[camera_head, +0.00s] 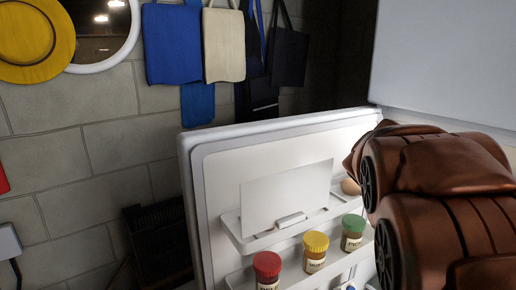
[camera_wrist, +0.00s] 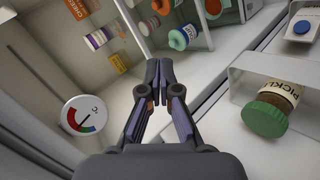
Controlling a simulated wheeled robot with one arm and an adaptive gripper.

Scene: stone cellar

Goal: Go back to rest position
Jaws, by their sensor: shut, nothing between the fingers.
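My gripper (camera_wrist: 160,84) is shut and empty in the wrist view, its two fingers together at the tips. It points into an open white fridge, over shelves with several jars and packets. In the head view my brown arm covers the right side, and the gripper is hidden there. The open fridge door (camera_head: 214,165) stands left of my arm. In the wrist view a pickle jar with a green lid (camera_wrist: 267,114) is close on the right of the gripper.
Door racks hold a red-lidded jar (camera_head: 267,270), a yellow-lidded jar (camera_head: 316,252) and a green-lidded jar (camera_head: 353,232). A round dial (camera_wrist: 83,114) is left of the gripper. Bags (camera_head: 172,45) hang on the block wall (camera_head: 90,150).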

